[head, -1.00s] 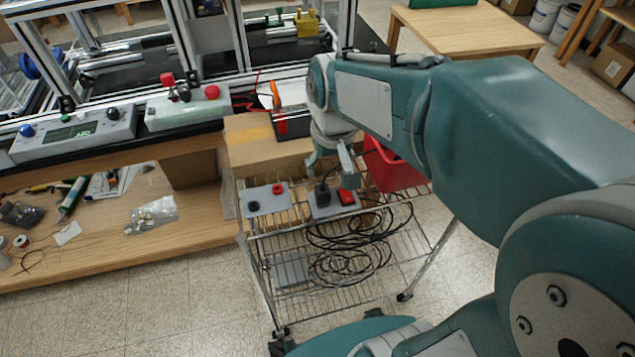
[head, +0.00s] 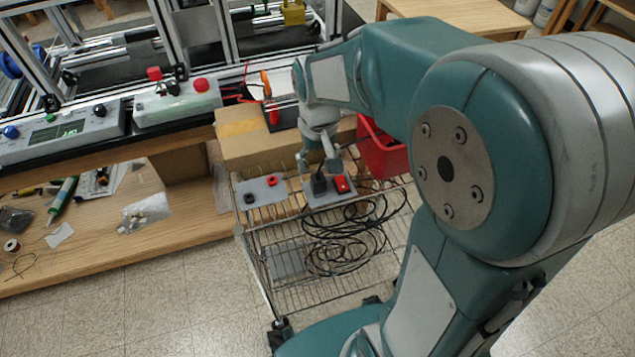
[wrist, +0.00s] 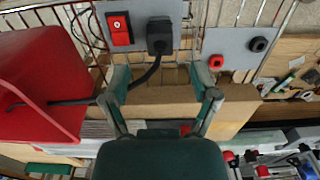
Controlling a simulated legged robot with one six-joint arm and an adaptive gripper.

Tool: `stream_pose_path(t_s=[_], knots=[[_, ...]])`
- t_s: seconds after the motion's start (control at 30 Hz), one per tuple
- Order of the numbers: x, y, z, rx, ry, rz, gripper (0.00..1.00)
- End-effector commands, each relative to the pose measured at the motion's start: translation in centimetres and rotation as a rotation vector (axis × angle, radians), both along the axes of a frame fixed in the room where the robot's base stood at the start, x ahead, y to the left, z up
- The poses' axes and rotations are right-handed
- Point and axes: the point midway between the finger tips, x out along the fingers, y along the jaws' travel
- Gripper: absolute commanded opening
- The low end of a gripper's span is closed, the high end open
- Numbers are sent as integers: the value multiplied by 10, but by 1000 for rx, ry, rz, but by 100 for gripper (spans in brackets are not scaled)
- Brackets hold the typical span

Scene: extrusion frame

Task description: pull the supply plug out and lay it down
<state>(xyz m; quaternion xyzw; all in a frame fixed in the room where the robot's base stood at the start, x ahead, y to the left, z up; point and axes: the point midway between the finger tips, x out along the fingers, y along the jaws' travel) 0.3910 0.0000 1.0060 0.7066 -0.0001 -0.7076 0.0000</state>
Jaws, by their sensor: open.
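The black supply plug (head: 319,182) sits upright in a grey plate (head: 318,199) on the wire cart, beside a red rocker switch (head: 341,184). In the wrist view the plug (wrist: 160,37) is at top centre, with the switch (wrist: 120,28) to its left. A black cable runs from the plug down and left toward the red bin. My gripper (wrist: 161,80) is open and empty, its two fingers spread apart below the plug in that view. In the head view my gripper (head: 318,162) hangs just behind and above the plug, apparently not gripping it.
A second grey plate (head: 262,191) with a red and a black socket lies on the left. A red bin (head: 384,152) stands close on the right, a cardboard box (head: 240,147) behind. Coiled black cable (head: 345,247) lies on the lower wire shelf (head: 283,295).

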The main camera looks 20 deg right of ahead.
Motion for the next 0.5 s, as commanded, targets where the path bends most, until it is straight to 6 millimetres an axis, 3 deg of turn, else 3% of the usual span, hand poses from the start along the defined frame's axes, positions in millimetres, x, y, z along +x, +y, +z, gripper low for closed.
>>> stream_pose_path(t_s=[0.5], knots=[[0, 0, -62, 0, 2, 0, 77]])
